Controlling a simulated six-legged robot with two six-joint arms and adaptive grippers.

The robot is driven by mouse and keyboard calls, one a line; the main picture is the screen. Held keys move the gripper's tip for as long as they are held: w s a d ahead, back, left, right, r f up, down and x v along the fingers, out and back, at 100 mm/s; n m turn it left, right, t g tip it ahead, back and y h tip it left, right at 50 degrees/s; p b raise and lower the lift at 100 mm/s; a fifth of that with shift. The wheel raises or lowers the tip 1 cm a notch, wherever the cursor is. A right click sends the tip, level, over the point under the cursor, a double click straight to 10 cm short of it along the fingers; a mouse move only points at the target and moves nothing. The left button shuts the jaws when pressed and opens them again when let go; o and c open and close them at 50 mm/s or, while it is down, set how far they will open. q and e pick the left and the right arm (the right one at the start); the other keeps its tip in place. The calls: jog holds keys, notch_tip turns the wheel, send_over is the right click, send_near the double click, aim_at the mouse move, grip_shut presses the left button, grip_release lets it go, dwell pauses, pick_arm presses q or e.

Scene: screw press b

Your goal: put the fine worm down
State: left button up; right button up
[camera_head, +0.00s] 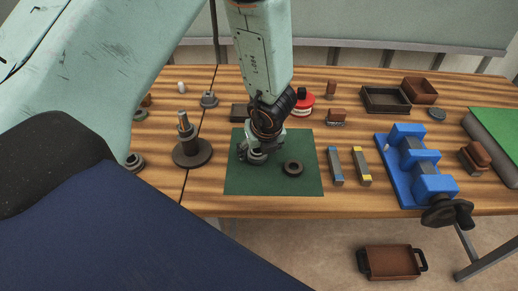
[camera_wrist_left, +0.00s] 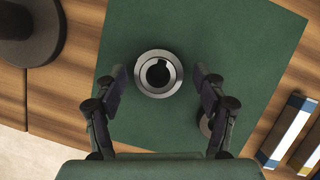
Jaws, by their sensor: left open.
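A grey metal round part with a keyed hole, which I take to be the fine worm (camera_wrist_left: 159,93), stands end-on on the green mat (camera_head: 240,182) in the wrist view. My left gripper (camera_wrist_left: 160,78) is open above the mat, with one finger on each side of the part and a visible gap at both. In the head view the left gripper (camera_head: 257,153) is low over the mat's left half and largely hides the part. Whether the part touches the mat is hard to tell. My right gripper is not in view.
A dark ring (camera_head: 293,173) lies on the mat just right of the gripper. A post on a round base (camera_head: 192,153) stands left of the mat. Blue-ended and yellow-ended blocks (camera_head: 335,167) and a blue vise (camera_head: 414,172) are right. The mat's front right is clear.

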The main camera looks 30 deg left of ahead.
pick_arm(q)
jog(key=shift+s+r, duration=0.1)
jog(key=shift+r, duration=0.1)
jog(key=p+v, duration=0.6)
jog(key=v, duration=0.6)
